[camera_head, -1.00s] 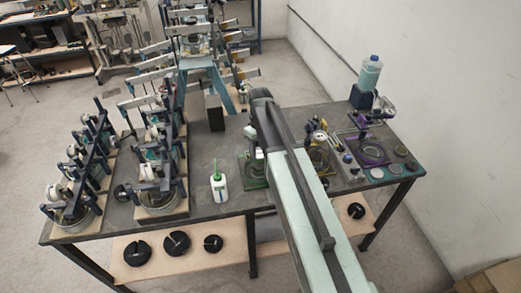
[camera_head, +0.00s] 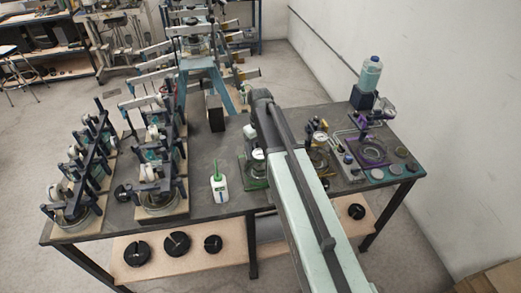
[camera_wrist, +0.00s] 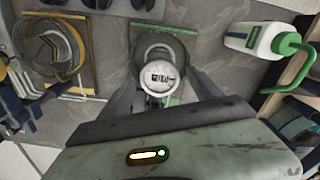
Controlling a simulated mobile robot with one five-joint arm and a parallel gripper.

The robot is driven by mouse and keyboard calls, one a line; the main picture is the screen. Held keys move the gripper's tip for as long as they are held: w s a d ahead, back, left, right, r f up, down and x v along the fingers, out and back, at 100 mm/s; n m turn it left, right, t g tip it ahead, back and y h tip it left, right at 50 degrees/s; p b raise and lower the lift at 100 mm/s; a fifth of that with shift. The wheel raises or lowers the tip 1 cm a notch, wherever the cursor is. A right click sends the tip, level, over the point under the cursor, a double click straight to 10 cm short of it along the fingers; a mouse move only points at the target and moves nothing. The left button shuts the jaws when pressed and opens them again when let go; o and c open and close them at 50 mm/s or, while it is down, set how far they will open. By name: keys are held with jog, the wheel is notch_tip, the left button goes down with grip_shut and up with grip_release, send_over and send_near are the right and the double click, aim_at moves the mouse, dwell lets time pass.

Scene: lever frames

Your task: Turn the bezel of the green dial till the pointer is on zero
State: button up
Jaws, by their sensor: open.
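The green dial (camera_wrist: 160,77) has a round white face and stands on a green-edged base (camera_wrist: 145,28), near the middle of the wrist view. In the head view the dial (camera_head: 257,154) shows just left of my arm, over its green base (camera_head: 252,182). My gripper (camera_wrist: 162,92) is open, with one grey finger on each side of the dial. I cannot tell whether either finger touches the bezel. The face has dark markings, but the pointer's reading is too small to tell.
A white bottle with a green cap (camera_head: 220,187) stands left of the dial; it also shows in the wrist view (camera_wrist: 243,38). A yellow-edged ring device (camera_wrist: 50,47) stands on the dial's other side. Rows of frames fill the table's left. Bare tabletop (camera_head: 205,150) lies between.

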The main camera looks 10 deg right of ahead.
aim_at(260, 153)
notch_tip(260, 153, up, 8)
jog(key=p, duration=0.7)
jog(key=shift+f+p, duration=0.1)
jog(key=shift+p, duration=0.3)
